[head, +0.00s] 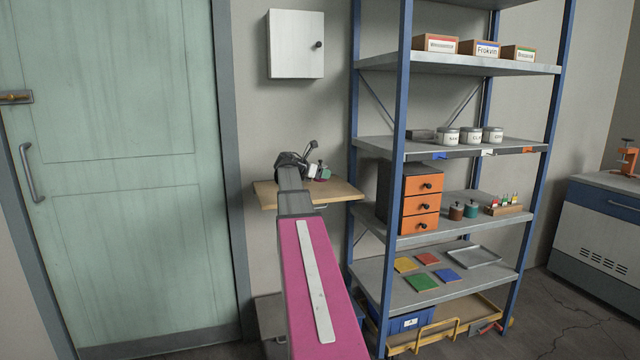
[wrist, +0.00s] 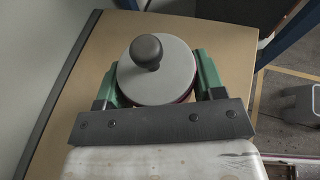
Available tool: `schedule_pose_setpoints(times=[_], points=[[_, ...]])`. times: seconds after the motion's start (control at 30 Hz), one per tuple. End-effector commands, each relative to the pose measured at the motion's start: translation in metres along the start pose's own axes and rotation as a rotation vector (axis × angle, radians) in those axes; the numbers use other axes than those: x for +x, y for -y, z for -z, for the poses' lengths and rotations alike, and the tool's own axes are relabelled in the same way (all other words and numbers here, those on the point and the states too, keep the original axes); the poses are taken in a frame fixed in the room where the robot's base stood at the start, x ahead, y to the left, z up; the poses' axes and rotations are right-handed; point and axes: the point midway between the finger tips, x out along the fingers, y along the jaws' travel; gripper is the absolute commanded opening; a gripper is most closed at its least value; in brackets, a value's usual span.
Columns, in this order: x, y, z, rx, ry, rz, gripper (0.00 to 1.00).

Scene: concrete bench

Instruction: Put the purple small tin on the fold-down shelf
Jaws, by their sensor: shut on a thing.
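The purple small tin has a round pale grey lid with a dark knob (wrist: 165,80), and a thin purple edge shows under the lid. My gripper (wrist: 157,80) has its green fingers closed on both sides of the tin, which looks upright. The fold-down shelf (wrist: 110,45) is a light wooden board below the tin. In the head view the shelf (head: 340,193) sticks out from the wall, and my gripper (head: 318,171) is over it. The tin is small and partly hidden there. I cannot tell whether its base touches the board.
A blue-posted shelving rack (head: 402,150) stands close to the right of the fold-down shelf, with orange drawers (head: 421,185) and several jars. A white wall cabinet (head: 296,44) hangs above. A green door (head: 110,150) is at the left. The visible board around the tin looks clear.

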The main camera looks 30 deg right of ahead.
Motion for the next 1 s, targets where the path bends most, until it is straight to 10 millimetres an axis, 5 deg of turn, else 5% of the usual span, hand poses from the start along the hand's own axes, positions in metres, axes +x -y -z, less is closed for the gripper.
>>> schedule_pose_setpoints(times=[0.3,0.67,0.7,0.77,1.0], points=[[0.012,0.001,0.034,-0.001,-0.001,0.001,0.34],[0.013,0.001,0.038,0.0,0.0,0.0,0.34],[0.014,0.001,0.039,0.0,0.0,0.0,0.66],[0.014,0.001,0.038,0.0,0.0,0.0,0.85],[0.014,0.001,0.038,0.0,-0.001,0.0,0.88]])
